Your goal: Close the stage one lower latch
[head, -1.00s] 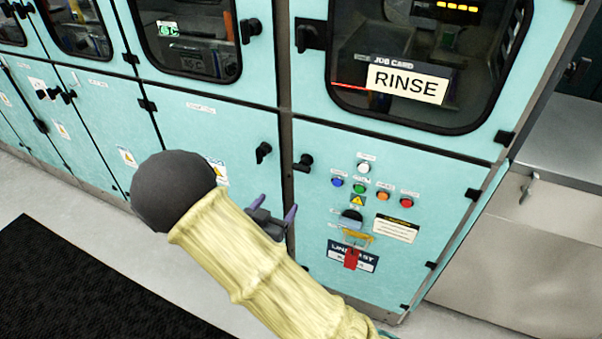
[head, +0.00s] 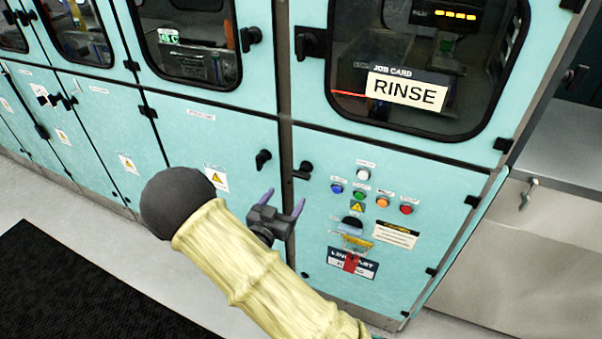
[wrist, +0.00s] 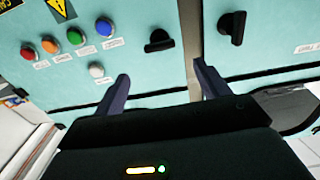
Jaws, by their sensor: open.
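Two black lower latches flank the seam between two teal lower doors. The right latch (head: 302,169) is on the door with buttons, its handle roughly sideways toward the seam; it also shows in the wrist view (wrist: 158,41). The left latch (head: 263,159) is on the neighbouring door, its handle nearer upright; it shows too in the wrist view (wrist: 232,27). I cannot read which one is stage one. My gripper (head: 284,200) is open and empty, below both latches in the head view and touching neither. Its fingers straddle the seam in the wrist view (wrist: 160,72).
An upper window door bears a RINSE card (head: 407,91). A dark mat (head: 70,290) lies on the floor at lower left.

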